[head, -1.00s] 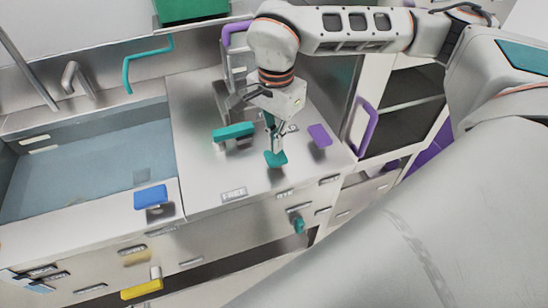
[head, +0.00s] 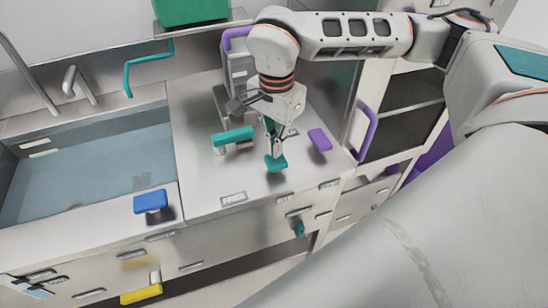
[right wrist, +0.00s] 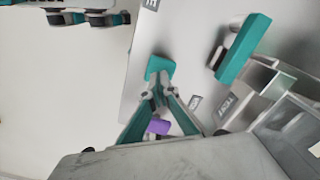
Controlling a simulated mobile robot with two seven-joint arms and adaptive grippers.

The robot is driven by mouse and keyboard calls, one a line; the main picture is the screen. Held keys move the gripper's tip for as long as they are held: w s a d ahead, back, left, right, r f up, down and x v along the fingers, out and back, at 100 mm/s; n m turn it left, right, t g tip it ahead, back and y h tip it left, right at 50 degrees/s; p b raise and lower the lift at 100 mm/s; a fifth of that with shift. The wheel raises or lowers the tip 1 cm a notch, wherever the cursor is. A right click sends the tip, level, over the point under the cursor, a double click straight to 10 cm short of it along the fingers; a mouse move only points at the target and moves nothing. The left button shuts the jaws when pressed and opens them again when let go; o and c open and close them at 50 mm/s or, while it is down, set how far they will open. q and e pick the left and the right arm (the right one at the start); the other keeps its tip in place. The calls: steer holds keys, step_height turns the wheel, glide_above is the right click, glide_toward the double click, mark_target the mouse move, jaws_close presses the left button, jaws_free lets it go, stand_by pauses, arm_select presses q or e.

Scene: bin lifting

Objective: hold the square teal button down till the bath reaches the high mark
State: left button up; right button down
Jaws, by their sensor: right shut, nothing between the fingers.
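The square teal button (head: 276,163) sits on the steel counter right of the bath. It also shows in the right wrist view (right wrist: 160,66). My right gripper (head: 275,156) is shut with nothing between its fingers. Its fingertips are at the top of the button and appear to touch it; how far down the button is I cannot tell. The bath (head: 88,228) at the left holds clear bluish water (head: 95,175). A pale plate (head: 35,145) is on its far wall above the water; its writing is too small to read.
A blue button (head: 150,201) stands on the bath's front rim. A teal bar handle (head: 232,136) and a purple pad (head: 320,139) flank my right gripper on the counter. A yellow handle (head: 141,294) and a teal knob (head: 299,230) project at the front.

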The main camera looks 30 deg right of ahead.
mark_target(276, 162)
steer(key=shift+f, duration=0.15)
stand_by(0.3)
steer(key=shift+f+b, duration=1.05)
steer(key=shift+f, duration=0.4)
stand_by(6.0)
